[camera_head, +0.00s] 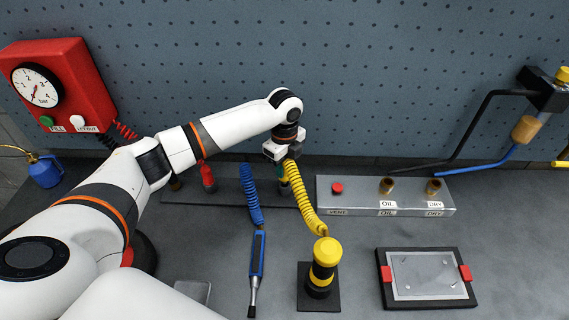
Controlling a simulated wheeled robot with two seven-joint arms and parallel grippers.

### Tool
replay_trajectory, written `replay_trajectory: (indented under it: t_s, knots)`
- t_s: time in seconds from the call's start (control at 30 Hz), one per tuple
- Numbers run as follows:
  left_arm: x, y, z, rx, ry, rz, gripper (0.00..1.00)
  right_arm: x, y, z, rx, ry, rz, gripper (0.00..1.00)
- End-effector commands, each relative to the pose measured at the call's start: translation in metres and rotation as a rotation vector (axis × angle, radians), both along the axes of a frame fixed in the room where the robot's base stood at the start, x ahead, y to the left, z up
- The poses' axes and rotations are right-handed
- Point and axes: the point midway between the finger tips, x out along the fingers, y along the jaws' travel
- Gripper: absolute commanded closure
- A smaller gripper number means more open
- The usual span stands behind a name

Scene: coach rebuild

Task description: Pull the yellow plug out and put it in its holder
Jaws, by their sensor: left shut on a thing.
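My left gripper (283,155) points down over the dark strip at the foot of the pegboard. It is shut at the upper end of the yellow coiled cord (303,195), where the yellow plug is mostly hidden by the fingers. A dark, teal-tinted piece (284,183) shows just below the fingers; I cannot tell whether the plug still touches it. The cord runs down to a yellow-and-black cylinder (325,262) upright on a black base (318,300). I cannot tell which part is the plug's holder. My right gripper is not in view.
A blue coiled cord (250,195) with a blue tool (257,262) lies left of the cylinder. A red connector (207,178) stands on the dark strip (225,190). A grey labelled block (350,190) is to the right, with a framed plate (428,277) in front. A red gauge box (75,80) hangs left.

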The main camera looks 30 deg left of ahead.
Motion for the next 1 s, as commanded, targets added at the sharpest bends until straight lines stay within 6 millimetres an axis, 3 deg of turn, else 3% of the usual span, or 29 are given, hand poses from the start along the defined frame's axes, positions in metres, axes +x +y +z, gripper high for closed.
replay_trajectory:
  t_s: [1.0]
  knots:
    - [0.0, 0.0, -0.026, 0.0, 0.0, 0.0, 0.97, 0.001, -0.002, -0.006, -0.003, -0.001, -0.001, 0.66]
